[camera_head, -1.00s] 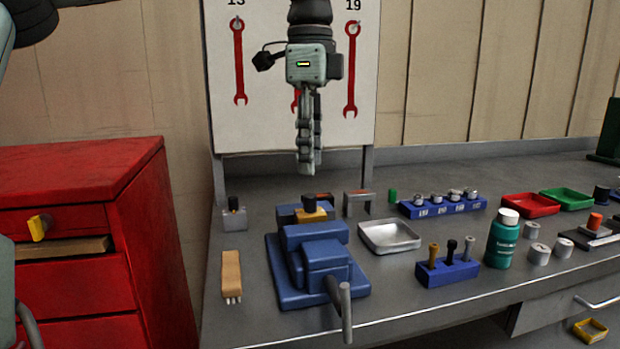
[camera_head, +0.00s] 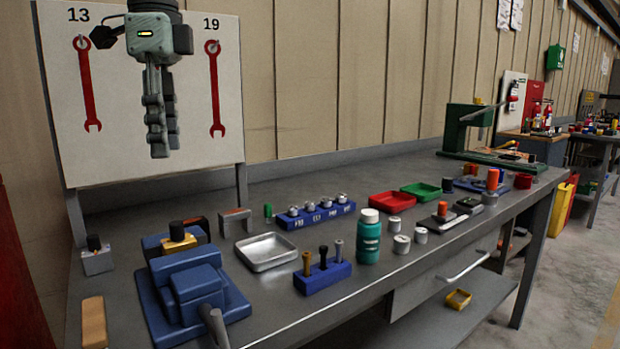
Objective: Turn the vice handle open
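The blue vice (camera_head: 190,292) is bolted on the near left part of the grey workbench, with a brass-coloured piece with a black top (camera_head: 179,237) at its jaws. Its grey handle (camera_head: 214,326) sticks out at the front, and its lower end is cut off by the bottom edge. My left gripper (camera_head: 163,152) hangs fingers down in front of the white tool board, above and behind the vice and apart from it. Its fingers look close together, seen partly from the side, so I cannot tell whether they are open. My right gripper is not in view.
Right of the vice lie a metal tray (camera_head: 265,253), a blue holder with several bits (camera_head: 322,277), a teal bottle (camera_head: 368,240) and a blue socket rack (camera_head: 315,213). A wooden brush (camera_head: 94,322) lies left of the vice. A green press (camera_head: 468,135) stands farther back.

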